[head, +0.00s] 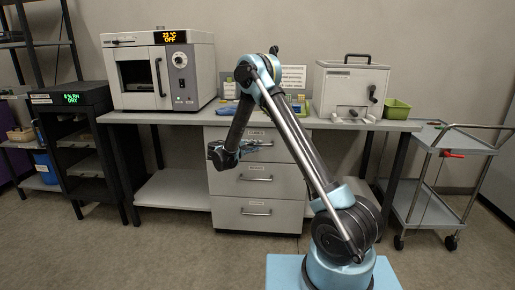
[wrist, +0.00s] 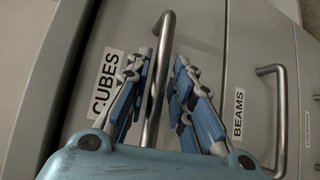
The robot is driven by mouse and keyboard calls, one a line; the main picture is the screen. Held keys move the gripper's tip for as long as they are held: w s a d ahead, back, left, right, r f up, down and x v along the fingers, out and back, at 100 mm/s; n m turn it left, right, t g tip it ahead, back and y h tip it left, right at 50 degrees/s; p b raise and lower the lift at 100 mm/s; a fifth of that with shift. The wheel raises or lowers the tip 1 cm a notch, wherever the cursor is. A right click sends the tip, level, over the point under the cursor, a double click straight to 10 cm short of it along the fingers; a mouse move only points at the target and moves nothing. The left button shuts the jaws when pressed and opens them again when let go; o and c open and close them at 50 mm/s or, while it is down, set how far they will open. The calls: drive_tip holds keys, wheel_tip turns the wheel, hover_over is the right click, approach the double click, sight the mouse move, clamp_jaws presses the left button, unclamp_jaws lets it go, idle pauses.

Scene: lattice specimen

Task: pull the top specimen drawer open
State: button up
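The top specimen drawer (head: 275,155) is in the grey cabinet under the bench and looks closed, flush with the drawers below. In the wrist view its front carries a CUBES label (wrist: 108,82) and a metal bar handle (wrist: 151,110). My gripper (wrist: 162,60) is open, with one finger on each side of that handle and small gaps visible between the fingers and the bar. In the head view my gripper (head: 236,150) is at the left part of the top drawer front and partly covers it.
Below is the BEAMS drawer (wrist: 238,112) with its own handle (wrist: 281,120), then a third drawer (head: 256,212). An oven (head: 160,70) and a white box-shaped device (head: 350,85) stand on the bench. A cart (head: 440,165) is at right. The floor before the drawers is clear.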

drive_tip(key=shift+w+d, duration=0.4)
drive_tip(key=shift+d, duration=0.1)
clamp_jaws()
drive_tip(key=shift+s+f, duration=0.1)
